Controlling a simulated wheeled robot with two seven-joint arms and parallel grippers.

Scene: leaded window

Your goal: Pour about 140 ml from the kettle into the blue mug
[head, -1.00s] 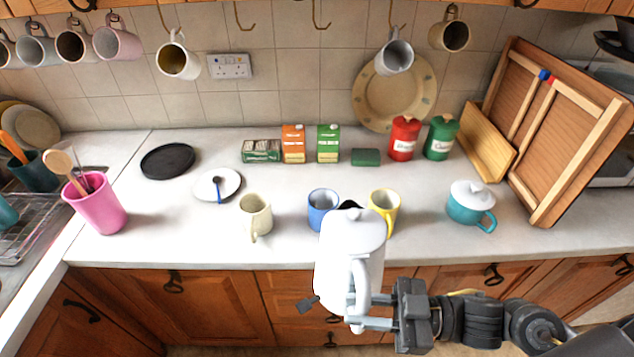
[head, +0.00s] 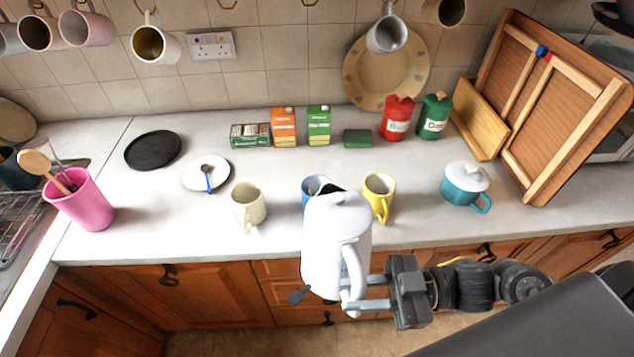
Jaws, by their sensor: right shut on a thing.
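The white kettle (head: 328,250) is in front of the counter's front edge in the head view, roughly upright. My right gripper (head: 362,292) is shut on its handle from the right. The blue mug (head: 313,185) stands on the counter just behind the kettle, and the kettle's top and dark spout hide much of it. I cannot tell from this angle how far the spout is from the mug's rim. No liquid shows. My left gripper is not in the picture.
A yellow mug (head: 379,197) stands close to the right of the blue mug, and a cream mug (head: 249,206) to the left. A teal lidded pot (head: 464,190) is further right. A white saucer with a spoon (head: 207,174) lies at left. Cartons and tins line the back.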

